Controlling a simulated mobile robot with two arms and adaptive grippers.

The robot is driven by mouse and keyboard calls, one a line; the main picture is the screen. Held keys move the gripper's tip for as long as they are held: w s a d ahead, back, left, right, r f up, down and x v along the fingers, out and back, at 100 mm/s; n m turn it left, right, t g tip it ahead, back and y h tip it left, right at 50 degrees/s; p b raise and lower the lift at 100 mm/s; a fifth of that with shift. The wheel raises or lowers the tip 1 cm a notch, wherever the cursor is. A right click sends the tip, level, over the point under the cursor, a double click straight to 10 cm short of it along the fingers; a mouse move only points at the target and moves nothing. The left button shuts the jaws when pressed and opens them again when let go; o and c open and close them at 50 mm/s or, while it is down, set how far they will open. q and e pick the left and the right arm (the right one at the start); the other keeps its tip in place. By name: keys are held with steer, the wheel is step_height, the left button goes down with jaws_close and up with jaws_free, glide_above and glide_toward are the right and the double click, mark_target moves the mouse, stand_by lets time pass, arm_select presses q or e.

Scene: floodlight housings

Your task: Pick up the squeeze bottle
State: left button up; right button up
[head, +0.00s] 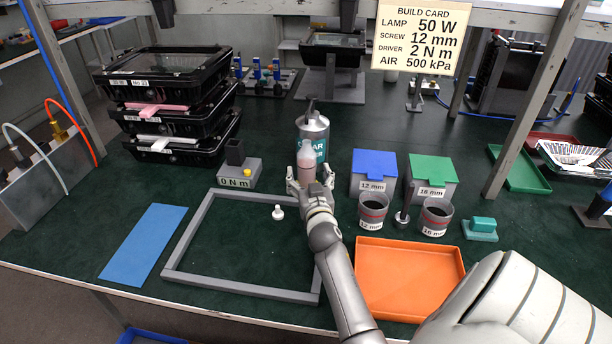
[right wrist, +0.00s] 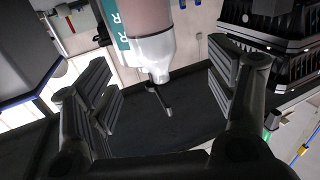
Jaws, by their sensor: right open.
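My right gripper (head: 309,182) is open at the near side of the squeeze bottle, one finger toward each side. In the right wrist view the squeeze bottle (right wrist: 153,50) appears between the spread fingers of the gripper (right wrist: 160,85), with gaps on both sides; I cannot tell how deep it sits. My left gripper is not in view.
A grey frame (head: 172,262) with a small white piece (head: 278,212) lies in front. Right are blue (head: 373,165) and green (head: 431,170) lidded boxes, two cups and an orange tray (head: 405,285). Stacked black housings (head: 170,145) stand left. A blue mat (head: 145,243) lies front left.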

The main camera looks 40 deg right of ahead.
mark_target(307, 155)
steer(key=b+x, duration=0.1)
steer(key=x, duration=0.2)
steer(key=shift+w+d+r, duration=0.1)
steer(key=shift+w+d, duration=0.1)
steer(key=shift+w, duration=0.05)
steer(key=x, duration=0.2)
steer(key=b+x, duration=0.1)
steer(key=x, duration=0.1)
steer(key=shift+d+r, duration=0.1)
steer(key=shift+d, duration=0.45)
steer(key=shift+w+d, duration=0.2)
steer(key=shift+w, duration=0.25)
steer(key=shift+r, duration=0.1)
steer(key=shift+s, duration=0.1)
steer(key=shift+c, duration=0.8)
jaws_close()
